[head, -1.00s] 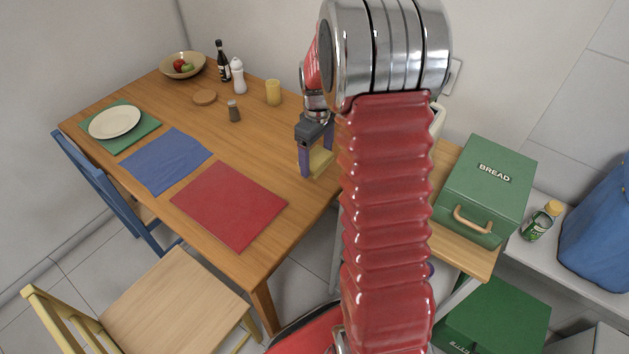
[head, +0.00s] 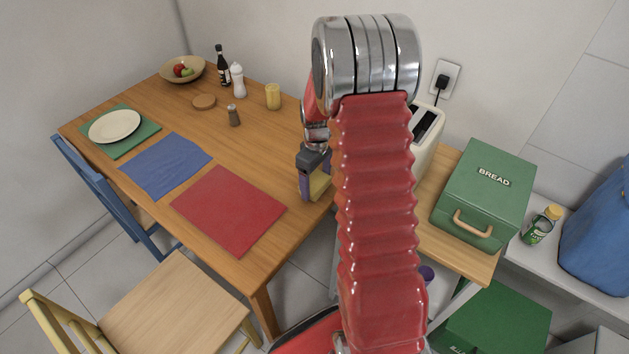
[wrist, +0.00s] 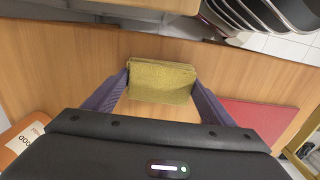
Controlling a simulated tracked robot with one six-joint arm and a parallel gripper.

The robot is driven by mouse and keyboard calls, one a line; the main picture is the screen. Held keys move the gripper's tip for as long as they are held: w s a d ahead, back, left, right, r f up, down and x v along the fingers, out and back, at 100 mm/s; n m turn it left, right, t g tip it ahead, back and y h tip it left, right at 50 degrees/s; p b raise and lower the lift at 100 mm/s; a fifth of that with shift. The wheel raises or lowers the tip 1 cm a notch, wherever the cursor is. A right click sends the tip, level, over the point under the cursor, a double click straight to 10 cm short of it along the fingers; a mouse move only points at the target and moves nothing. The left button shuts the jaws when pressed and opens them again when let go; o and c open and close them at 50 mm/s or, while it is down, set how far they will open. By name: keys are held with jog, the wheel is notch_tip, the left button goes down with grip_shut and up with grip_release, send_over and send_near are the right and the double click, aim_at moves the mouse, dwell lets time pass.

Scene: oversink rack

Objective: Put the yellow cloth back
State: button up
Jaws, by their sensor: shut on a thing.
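The yellow cloth (wrist: 162,82) is a folded, olive-yellow block held between the two purple fingers of my gripper (wrist: 160,76) in the wrist view. In the head view, my gripper (head: 316,188) points down over the right edge of the wooden table (head: 265,150), right of the red placemat. The cloth (head: 320,184) shows there between the fingers, partly hidden by my arm. I cannot tell whether the cloth touches the table.
The red placemat (head: 228,210), blue placemat (head: 166,166) and plate (head: 114,126) lie to the left. A yellow cup (head: 273,96) and shaker (head: 233,115) stand behind. Right of my arm are a toaster (head: 428,140) and green bread box (head: 485,195).

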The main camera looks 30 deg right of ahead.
aim_at(316, 181)
jog(key=shift+f, duration=0.35)
jog(key=o, duration=1)
jog(key=shift+f, duration=0.1)
notch_tip(316, 181, up, 12)
jog(key=shift+r, duration=0.15)
dwell(0.5)
